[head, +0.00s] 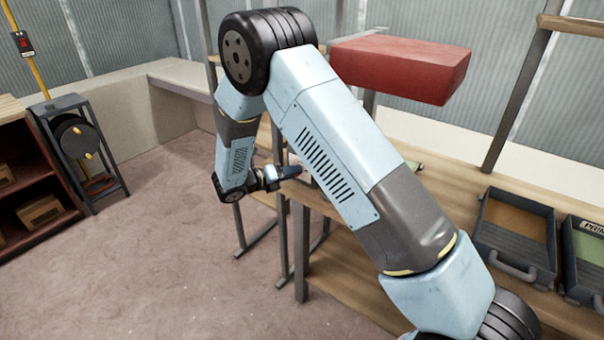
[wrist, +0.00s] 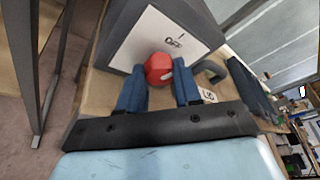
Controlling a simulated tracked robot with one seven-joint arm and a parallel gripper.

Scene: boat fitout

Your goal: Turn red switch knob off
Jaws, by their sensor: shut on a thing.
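The red switch knob (wrist: 159,66) stands on a white plate (wrist: 140,45) on a grey box (wrist: 197,22) in the wrist view. "OFF" and a short line are printed on the plate above the knob. The knob has a pale mark on its face, and I cannot tell which printed position it points to. My gripper (wrist: 158,80) is shut on the knob, with one blue finger at each side. In the head view my gripper (head: 291,172) is at the workbench edge, and my arm hides the switch.
A grey hook-shaped piece (wrist: 210,70) and a small white tag (wrist: 208,95) are close to the right finger. In the head view a red block (head: 400,65) is raised above the wooden bench (head: 455,178). Grey trays (head: 515,240) are at right.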

